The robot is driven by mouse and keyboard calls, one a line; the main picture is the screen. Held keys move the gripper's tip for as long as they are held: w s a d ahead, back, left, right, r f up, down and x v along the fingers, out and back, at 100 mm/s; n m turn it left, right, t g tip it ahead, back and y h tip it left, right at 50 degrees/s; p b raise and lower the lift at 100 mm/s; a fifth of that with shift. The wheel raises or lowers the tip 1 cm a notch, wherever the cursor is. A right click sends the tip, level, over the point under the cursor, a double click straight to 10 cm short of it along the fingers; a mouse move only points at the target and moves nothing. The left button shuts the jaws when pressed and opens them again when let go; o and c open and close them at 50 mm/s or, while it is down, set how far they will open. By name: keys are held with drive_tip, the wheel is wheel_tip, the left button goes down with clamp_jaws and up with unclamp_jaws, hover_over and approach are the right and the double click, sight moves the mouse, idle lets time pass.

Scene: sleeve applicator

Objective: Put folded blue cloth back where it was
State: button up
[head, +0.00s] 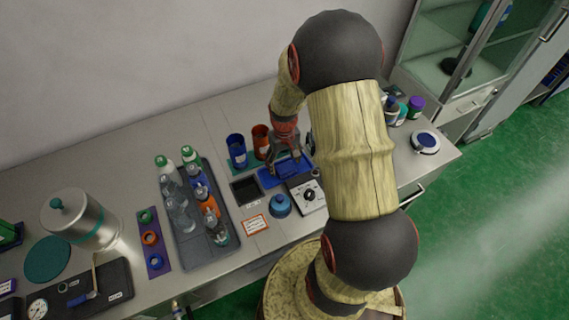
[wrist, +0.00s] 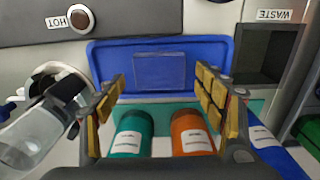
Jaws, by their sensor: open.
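The folded blue cloth (wrist: 160,70) is a flat, darker blue square. It lies in the blue tray (wrist: 105,62), near the middle, in the wrist view. The tray also shows in the head view (head: 267,180), partly covered by my arm. My gripper (wrist: 160,97) is open, with its yellow-padded fingers apart and nothing between them. The fingers point down at the tray, one to each side of the cloth in the picture; I cannot tell how high they are above it. In the head view my gripper (head: 286,158) is over the tray's far side.
A teal cup (wrist: 133,133) and an orange cup (wrist: 190,133) stand close to the tray. A blue cup (head: 237,152) stands left of them in the head view.

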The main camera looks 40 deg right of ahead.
sight(284, 167)
wheel_tip(284, 167, up, 11)
drive_tip(key=p, duration=0.3)
drive_tip(key=s+a+r+n+t, duration=0.1)
drive_tip(key=a+r, duration=0.4)
drive_tip(key=r, duration=0.3)
drive_tip(key=s+a+r+t, duration=0.1)
drive_tip(key=a+r, duration=0.4)
drive_tip(key=r, duration=0.2)
drive_tip(key=s+a+r+n+t, duration=0.2)
drive_tip(key=s+a+r+t, duration=0.1)
drive_tip(key=s+a+r, duration=0.6)
drive_tip(key=shift+s+a+t, duration=0.3)
drive_tip(key=shift+s+a, duration=0.45)
drive_tip(key=shift+s, duration=0.45)
drive_tip(key=shift+d, duration=0.1)
